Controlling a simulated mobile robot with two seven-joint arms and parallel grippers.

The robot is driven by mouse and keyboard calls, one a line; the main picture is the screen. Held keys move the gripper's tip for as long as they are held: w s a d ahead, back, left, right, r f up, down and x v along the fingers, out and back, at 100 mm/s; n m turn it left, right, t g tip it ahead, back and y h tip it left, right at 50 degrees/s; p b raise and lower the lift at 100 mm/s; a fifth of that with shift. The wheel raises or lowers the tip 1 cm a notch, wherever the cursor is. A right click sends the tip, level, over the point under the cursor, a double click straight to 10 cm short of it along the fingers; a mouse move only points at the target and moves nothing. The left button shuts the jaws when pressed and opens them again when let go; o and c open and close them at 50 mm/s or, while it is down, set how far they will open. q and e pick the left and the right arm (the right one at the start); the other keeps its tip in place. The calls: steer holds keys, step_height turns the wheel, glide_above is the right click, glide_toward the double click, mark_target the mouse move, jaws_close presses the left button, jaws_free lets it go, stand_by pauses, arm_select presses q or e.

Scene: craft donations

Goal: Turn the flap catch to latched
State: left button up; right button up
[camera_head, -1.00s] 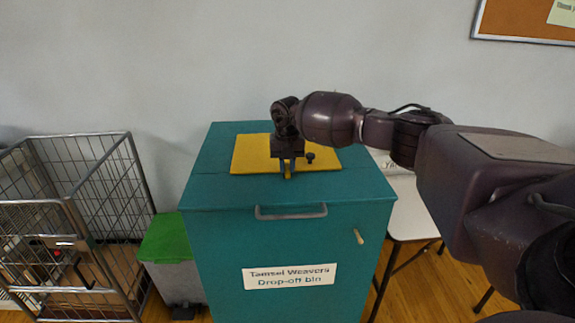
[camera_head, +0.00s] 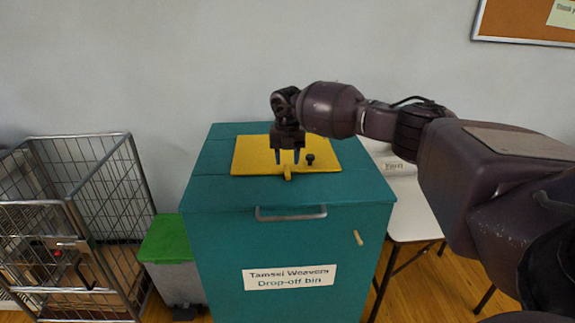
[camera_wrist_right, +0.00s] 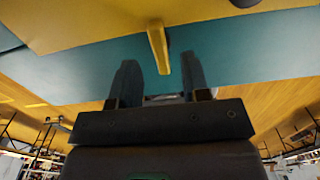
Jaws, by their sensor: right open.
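The teal drop-off bin (camera_head: 225,186) has a yellow flap (camera_head: 249,154) in its top. The yellow flap catch (camera_head: 288,174), a short bar, sits at the flap's front edge. In the right wrist view the catch (camera_wrist_right: 158,48) lies across that edge, from the yellow flap onto the teal top, roughly square to the edge. My right gripper (camera_head: 287,159) is open and empty, pointing down just above the catch. In the wrist view its fingers (camera_wrist_right: 160,72) are apart, one on each side of the catch's line, and do not appear to touch it. My left gripper is not in view.
A small black knob (camera_head: 310,158) stands on the flap, right of the gripper. The bin's front has a grey handle (camera_head: 291,213). A wire cage cart (camera_head: 100,185) and green-lidded bin (camera_head: 166,238) stand left; a white table (camera_head: 412,212) stands right.

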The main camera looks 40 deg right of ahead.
mark_target(287, 169)
step_height(287, 169, up, 8)
steer(key=shift+f, duration=0.15)
stand_by(0.6)
